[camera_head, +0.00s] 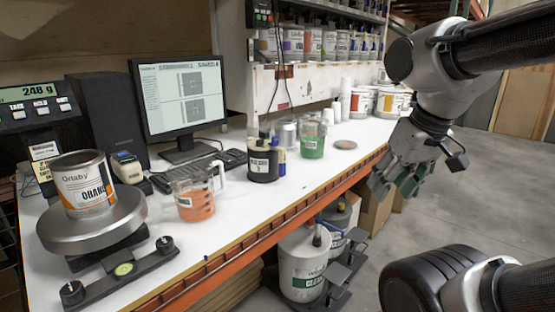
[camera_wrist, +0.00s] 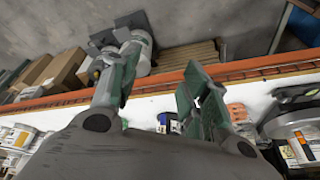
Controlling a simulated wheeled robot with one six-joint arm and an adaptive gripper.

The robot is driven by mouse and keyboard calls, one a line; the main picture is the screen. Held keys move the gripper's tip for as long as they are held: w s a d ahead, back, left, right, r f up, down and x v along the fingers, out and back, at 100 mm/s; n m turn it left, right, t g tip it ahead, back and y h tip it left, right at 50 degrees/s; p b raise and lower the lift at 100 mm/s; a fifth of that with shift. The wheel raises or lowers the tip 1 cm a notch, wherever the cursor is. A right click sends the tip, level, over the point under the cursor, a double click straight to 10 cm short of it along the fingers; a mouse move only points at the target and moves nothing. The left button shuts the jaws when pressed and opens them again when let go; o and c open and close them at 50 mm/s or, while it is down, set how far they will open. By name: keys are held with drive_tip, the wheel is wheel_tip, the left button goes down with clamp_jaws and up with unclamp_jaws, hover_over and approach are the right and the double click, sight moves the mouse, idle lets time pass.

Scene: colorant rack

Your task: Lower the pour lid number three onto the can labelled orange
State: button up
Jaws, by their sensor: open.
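My gripper (camera_head: 394,186) hangs off the front edge of the bench at the right in the head view. In the wrist view my gripper (camera_wrist: 158,66) is open, with nothing between its green-padded fingers. A white can with an orange-yellow label (camera_head: 390,103) stands at the far end of the bench; its wording is too small to read. A flat grey disc (camera_head: 345,145) lies on the bench, apart from my gripper; I cannot tell whether it is a pour lid. No number three is readable on any lid.
The scale (camera_head: 92,228) at the left bears an open can (camera_head: 84,186). A beaker of orange liquid (camera_head: 195,200), a black can (camera_head: 262,163) and a green jug (camera_head: 312,140) stand along the white bench. Floor on the right is free.

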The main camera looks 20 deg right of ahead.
drive_tip(key=w+a+f+m+g+y, duration=0.1)
drive_tip(key=w+a+f+m+y, duration=0.2)
drive_tip(key=w+a+m+y, duration=0.4)
drive_tip(key=w+a+f+m+g+y, duration=0.1)
drive_tip(key=w+a+f+m+y, duration=0.25)
drive_tip(key=a, duration=0.65)
drive_tip(key=m+t+h, duration=0.1)
drive_tip(key=m+t, duration=1.2)
drive_tip(key=m, duration=0.6)
approach(284, 164)
drive_tip(key=x, duration=0.3)
drive_tip(key=shift+w+a+n, duration=0.1)
drive_tip(key=shift+a+n, duration=0.15)
drive_tip(key=shift+w, duration=0.3)
drive_tip(key=x, duration=0.7)
drive_tip(key=shift+w, duration=0.15)
